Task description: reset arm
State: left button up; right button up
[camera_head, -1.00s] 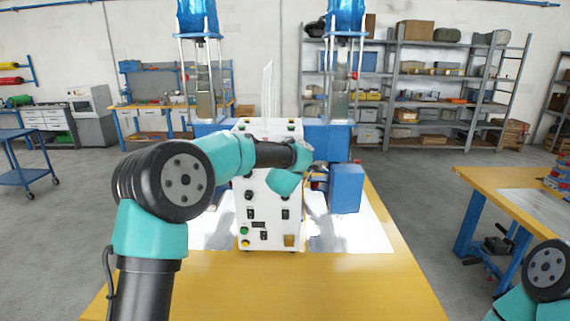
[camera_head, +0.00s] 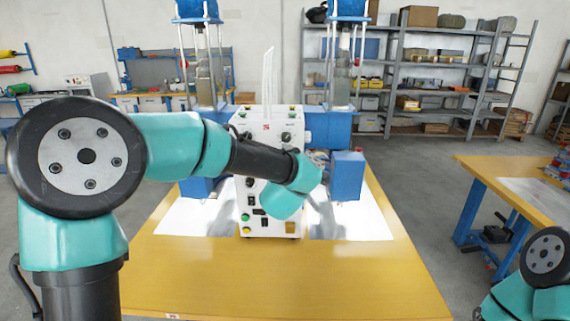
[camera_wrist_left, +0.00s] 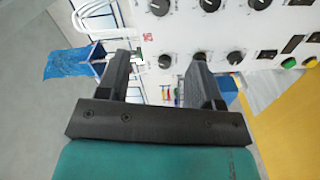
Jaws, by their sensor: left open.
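My left arm comes in from the left across the yellow table (camera_head: 290,280), its forearm reaching in front of the white control box (camera_head: 270,150). My left gripper (camera_wrist_left: 160,62) is open in the left wrist view, with nothing between its two dark fingers. The knobs and buttons of the control box (camera_wrist_left: 235,30) show beyond the fingers. In the head view the fingers are hidden behind my wrist. Of my right arm only a part shows at the lower right corner; its gripper is out of view.
A blue machine block (camera_head: 347,176) stands right of the control box, with blue-topped columns (camera_head: 342,60) behind. A second yellow table (camera_head: 510,185) is at the right. Grey shelves (camera_head: 420,75) stand at the back wall. The front of the yellow table is clear.

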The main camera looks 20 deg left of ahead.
pick_arm(q)
jog(key=shift+v, duration=0.8)
notch_tip(320, 180, down, 18)
jog(key=m+g+h, duration=0.3)
jog(key=m, duration=0.3)
jog(key=s+a+f+m+g+h, duration=0.1)
jog(key=s+f+m+g, duration=0.1)
jog(key=s+f, duration=0.3)
jog(key=s+a+f+m+g+h, duration=0.1)
jog(key=s+f, duration=0.4)
jog(key=f, duration=0.7)
jog(key=s+a+f+m+g+h, duration=0.1)
jog(key=s+f+m+g, duration=0.2)
jog(key=f, duration=0.5)
jog(key=shift+s+f+m+g+h, duration=0.15)
jog(key=shift+s+m+g, duration=0.05)
jog(key=shift+s+g, duration=0.3)
jog(key=shift+s+f+m+g+h, duration=0.2)
jog(key=shift+s+g, duration=0.2)
jog(key=shift+g, duration=0.2)
jog(key=s+f+m+g+h, duration=0.1)
jog(key=s+f+g, duration=0.1)
jog(key=s+f, duration=0.3)
jog(key=s+f+m+g, duration=0.2)
jog(key=s+f, duration=0.3)
jog(key=s, duration=0.5)
jog(key=shift+g+h, duration=0.35)
jog(key=shift+g, duration=0.35)
